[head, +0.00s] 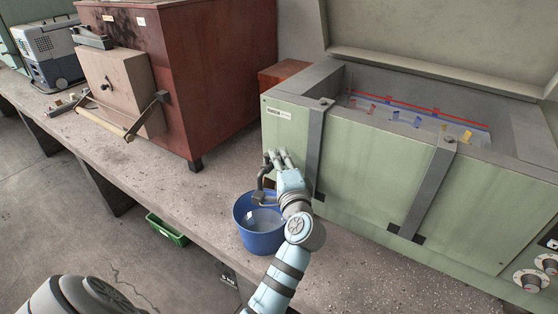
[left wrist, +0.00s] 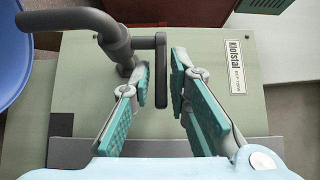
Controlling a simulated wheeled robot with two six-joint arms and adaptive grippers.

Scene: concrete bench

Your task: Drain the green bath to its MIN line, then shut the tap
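The green bath (head: 380,180) stands at the right with its lid raised. A red line (head: 430,112) runs along its inner back wall; red, blue and yellow pieces show inside. I cannot read a MIN mark or the exact liquid level. The tap (head: 264,182) is on the bath's left end; its spout and dark lever (left wrist: 161,72) show in the left wrist view. My left gripper (head: 276,158) is open, its fingers (left wrist: 160,88) on either side of the lever with small gaps. A blue bucket (head: 248,238) holding some liquid stands below the spout. My right gripper is not in view.
A red-brown furnace (head: 215,75) with a pale door (head: 118,90) stands left of the bath on the concrete bench (head: 190,190). A blue and white cooler (head: 48,52) is farther left. A green crate (head: 167,230) sits below the bench edge. Bench between furnace and bucket is clear.

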